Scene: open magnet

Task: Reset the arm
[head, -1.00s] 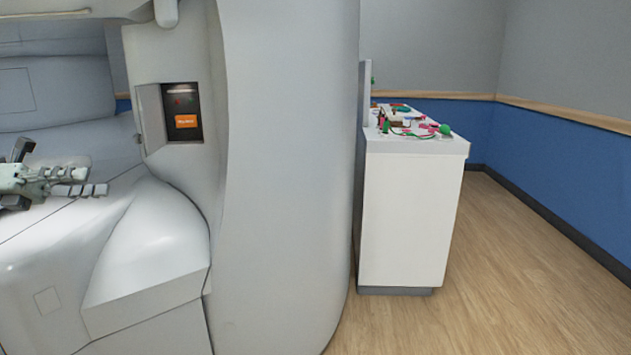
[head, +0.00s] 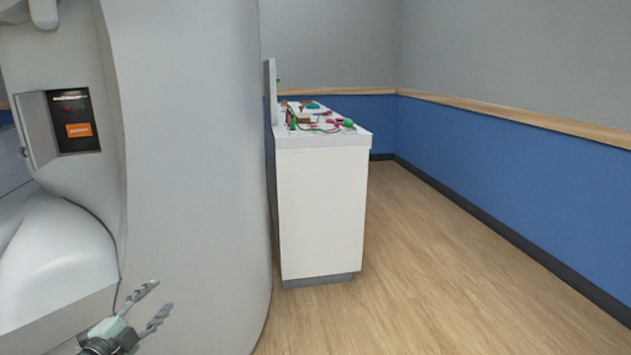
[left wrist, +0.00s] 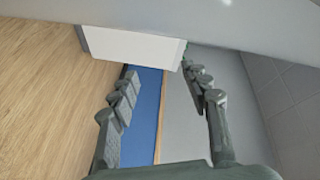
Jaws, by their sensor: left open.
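My left gripper (head: 150,306) is low in the head view, in front of the large grey machine (head: 190,150). Its two fingers are apart with nothing between them. In the left wrist view the fingers (left wrist: 160,88) are also spread and empty. A recess in the machine holds a dark panel with an orange label (head: 79,130), and its small cover (head: 38,130) stands open. The gripper is below and to the right of that recess, clear of it. My right gripper is not in view.
A white cabinet (head: 320,215) stands to the right of the machine with several coloured items and cables (head: 318,118) on top. Wooden floor (head: 430,270) is free on the right, bounded by a blue and grey wall (head: 500,170).

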